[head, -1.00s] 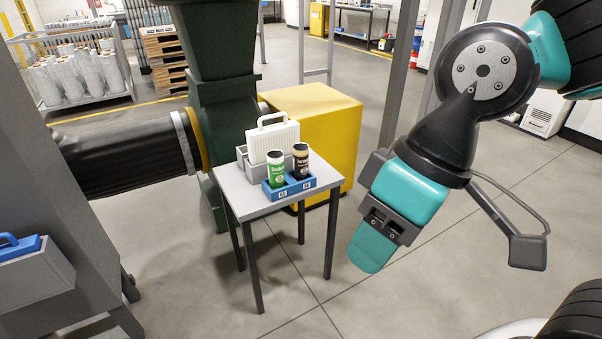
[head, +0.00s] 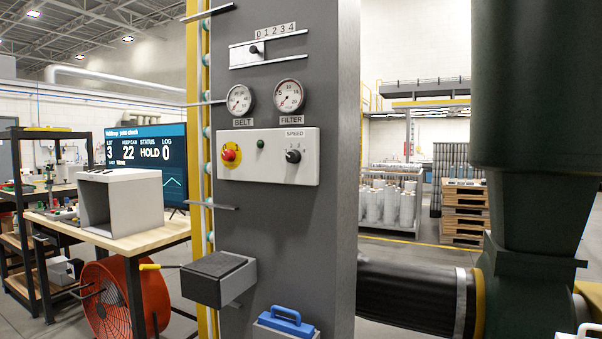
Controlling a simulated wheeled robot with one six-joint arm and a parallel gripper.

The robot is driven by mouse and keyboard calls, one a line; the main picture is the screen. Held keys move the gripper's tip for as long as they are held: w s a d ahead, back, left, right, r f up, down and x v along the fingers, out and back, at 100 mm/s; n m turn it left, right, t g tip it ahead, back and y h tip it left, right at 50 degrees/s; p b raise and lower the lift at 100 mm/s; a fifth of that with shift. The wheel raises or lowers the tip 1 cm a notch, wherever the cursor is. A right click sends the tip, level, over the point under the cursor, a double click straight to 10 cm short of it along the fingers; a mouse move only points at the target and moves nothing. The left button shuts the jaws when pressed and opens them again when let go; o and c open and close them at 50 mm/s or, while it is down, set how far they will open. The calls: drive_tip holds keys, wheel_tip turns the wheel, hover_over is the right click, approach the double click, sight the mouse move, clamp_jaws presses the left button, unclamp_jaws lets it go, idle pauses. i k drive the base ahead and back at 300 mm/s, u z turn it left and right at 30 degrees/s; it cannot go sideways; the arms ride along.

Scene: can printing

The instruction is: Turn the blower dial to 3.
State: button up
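No dial labelled as a blower is readable in view. On the grey machine column (head: 340,120), a black rotary knob (head: 293,156) sits under the word SPEED on a white control panel (head: 270,172). Small marks ring the knob, but its setting is too small to read. My gripper is not in view now.
BELT (head: 240,100) and FILTER (head: 289,96) gauges sit above the panel, which also has a red button (head: 229,155). A grey box (head: 218,277) juts out below. A workbench (head: 160,228) and red fan (head: 118,300) stand left; a black duct (head: 405,293) runs right.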

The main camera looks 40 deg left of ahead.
sight(293, 156)
drive_tip(key=u, duration=1.6)
drive_tip(key=k, duration=0.6)
drive_tip(key=u, duration=0.7)
drive_tip(key=i, duration=1.4)
drive_tip(key=z, duration=0.2)
